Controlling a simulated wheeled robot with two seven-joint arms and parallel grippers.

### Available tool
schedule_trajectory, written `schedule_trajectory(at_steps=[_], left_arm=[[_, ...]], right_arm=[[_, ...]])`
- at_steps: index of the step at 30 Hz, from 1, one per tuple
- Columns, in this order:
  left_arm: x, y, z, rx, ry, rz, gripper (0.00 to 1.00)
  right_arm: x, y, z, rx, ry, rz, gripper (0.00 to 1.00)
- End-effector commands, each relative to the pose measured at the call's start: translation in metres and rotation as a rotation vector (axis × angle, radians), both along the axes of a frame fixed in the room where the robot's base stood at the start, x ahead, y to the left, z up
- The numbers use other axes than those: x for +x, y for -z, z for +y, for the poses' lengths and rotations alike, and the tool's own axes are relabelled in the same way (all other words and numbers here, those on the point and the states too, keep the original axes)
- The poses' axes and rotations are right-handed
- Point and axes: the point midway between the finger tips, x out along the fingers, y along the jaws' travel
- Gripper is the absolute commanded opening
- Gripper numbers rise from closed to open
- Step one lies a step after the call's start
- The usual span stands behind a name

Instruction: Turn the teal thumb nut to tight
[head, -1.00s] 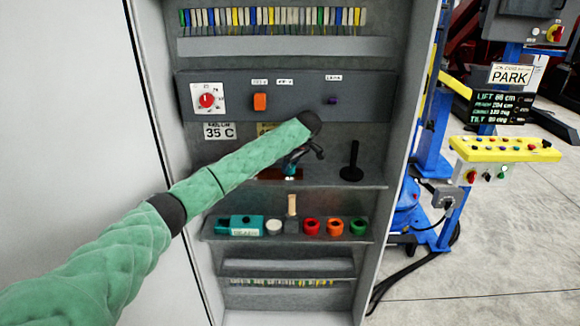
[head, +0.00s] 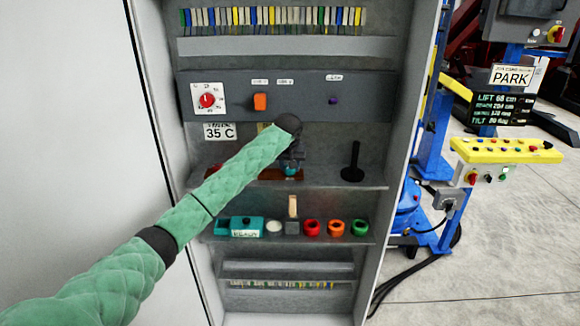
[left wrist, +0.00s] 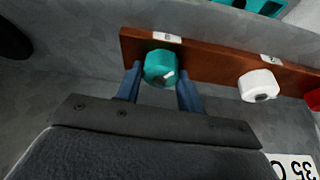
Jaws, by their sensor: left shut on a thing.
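The teal thumb nut (left wrist: 160,68) sits on a brown block (left wrist: 205,64) in the left wrist view, with a white pointer mark on its face. The two blue fingers of my left gripper (left wrist: 156,88) stand on either side of it, shut on it. In the head view my left gripper (head: 292,160) is over the shelf, and a little of the teal nut (head: 290,171) shows below it. My left arm hides part of the block. My right gripper is not in view.
A white nut (left wrist: 260,86) sits on the same block. A black upright handle (head: 352,163) stands on the shelf to the right. Below are a teal box (head: 246,224) and several coloured rings. A panel with a red dial (head: 207,99) is above.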

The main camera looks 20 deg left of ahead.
Motion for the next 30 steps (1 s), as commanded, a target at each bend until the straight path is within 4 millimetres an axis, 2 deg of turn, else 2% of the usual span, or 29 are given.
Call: schedule_trajectory(at_steps=[18, 30], left_arm=[[0.0009, -0.0028, 0.0026, -0.001, 0.576, -0.003, 0.15], [0.0016, -0.0031, 0.0036, 0.001, 0.847, -0.004, 0.15]], right_arm=[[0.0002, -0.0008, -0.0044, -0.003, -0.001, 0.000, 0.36], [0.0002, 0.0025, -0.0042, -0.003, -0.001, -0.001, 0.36]])
